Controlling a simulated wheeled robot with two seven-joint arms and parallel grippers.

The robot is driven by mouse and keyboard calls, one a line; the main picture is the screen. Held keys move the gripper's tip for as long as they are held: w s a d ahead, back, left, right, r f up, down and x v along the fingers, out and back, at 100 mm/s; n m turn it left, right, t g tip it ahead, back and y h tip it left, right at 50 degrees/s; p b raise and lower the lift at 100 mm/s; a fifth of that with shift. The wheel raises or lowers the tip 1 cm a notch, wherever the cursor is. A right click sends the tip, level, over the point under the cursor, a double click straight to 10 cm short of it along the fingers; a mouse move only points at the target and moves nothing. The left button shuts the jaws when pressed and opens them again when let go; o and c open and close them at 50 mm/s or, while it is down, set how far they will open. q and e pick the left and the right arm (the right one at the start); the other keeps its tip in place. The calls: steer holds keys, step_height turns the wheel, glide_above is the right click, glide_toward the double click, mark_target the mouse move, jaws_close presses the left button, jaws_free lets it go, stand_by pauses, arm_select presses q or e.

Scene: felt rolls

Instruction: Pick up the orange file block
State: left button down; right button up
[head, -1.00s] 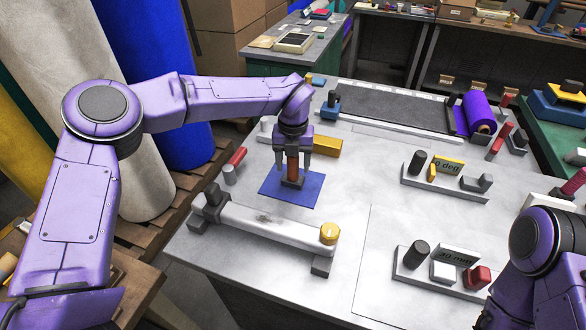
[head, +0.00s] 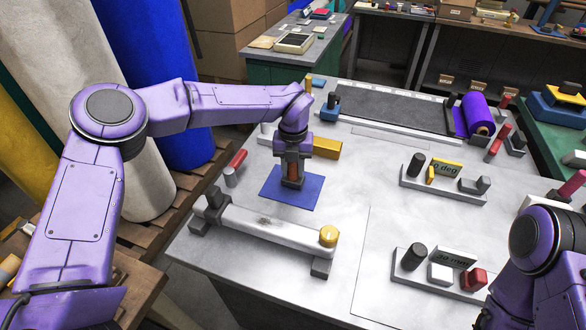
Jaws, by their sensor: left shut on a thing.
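The orange file block (head: 292,168) is a rust-orange upright piece with a dark base. It stands on the blue sheet (head: 277,195) on the grey table. My left gripper (head: 292,176) points straight down around it, shut on it, and its fingers hide part of its sides. The base appears to be at the level of the blue sheet; I cannot tell whether it touches. My right arm shows at the lower right, and its gripper is out of view.
A yellow block (head: 327,147) sits just behind the gripper. Red and grey pieces (head: 239,158) lie left of it. Two small tool racks (head: 443,184) stand to the right. The table middle is clear.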

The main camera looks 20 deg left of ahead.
arm_select(q)
step_height(320, 180, up, 3)
steer(key=shift+f+p, duration=0.15)
steer(key=shift+p, duration=0.5)
steer(key=s+r+p, duration=0.1)
steer(key=s+r, duration=0.3)
steer(key=s, duration=0.3)
steer(key=s+d+r+p, duration=0.1)
steer(key=s+r+p, duration=0.1)
steer(key=s+r, duration=0.3)
steer(key=shift+s+d+r, duration=0.2)
steer(key=shift+s, duration=0.8)
